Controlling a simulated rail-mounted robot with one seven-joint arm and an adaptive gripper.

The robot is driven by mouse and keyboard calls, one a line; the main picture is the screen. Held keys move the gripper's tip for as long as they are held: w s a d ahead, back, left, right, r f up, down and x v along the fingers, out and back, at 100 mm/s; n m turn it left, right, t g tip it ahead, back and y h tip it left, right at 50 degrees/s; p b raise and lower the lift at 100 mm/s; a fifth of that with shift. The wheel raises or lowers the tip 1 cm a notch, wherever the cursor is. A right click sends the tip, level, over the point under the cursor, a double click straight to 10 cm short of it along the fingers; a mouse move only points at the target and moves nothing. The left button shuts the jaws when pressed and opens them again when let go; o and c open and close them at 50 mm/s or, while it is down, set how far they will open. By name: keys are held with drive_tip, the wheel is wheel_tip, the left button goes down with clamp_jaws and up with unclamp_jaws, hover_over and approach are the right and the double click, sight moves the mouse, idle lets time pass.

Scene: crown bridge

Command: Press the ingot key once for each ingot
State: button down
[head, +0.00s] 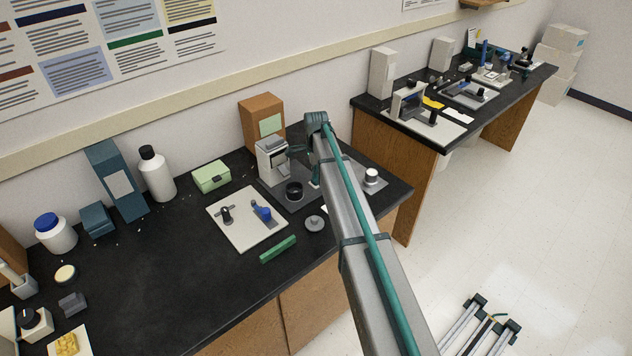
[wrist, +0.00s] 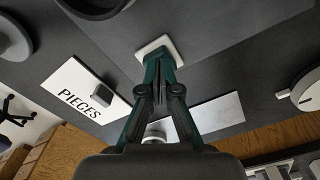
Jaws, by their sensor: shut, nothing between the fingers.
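My gripper (wrist: 158,62) is shut and empty in the wrist view. Its fingertips are over a small pale square key (wrist: 155,45) and hide part of it. I cannot tell whether they touch it. A white card marked PIECES (wrist: 72,93) lies to the lower left, with a small dark block (wrist: 102,95) at its edge. In the head view my gripper (head: 314,180) is low beside the grey device (head: 272,160), partly hidden by my arm. No ingot can be clearly identified.
A black cup (head: 294,191) stands near the gripper, and a white-topped knob (head: 371,176) is to the right. A white board (head: 236,229) with tools and a green bar (head: 278,249) lie left. Another white card (wrist: 205,118) is partly behind my gripper.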

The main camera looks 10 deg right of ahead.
drive_tip(key=shift+r+p, duration=1.6)
drive_tip(key=shift+r, duration=1.85)
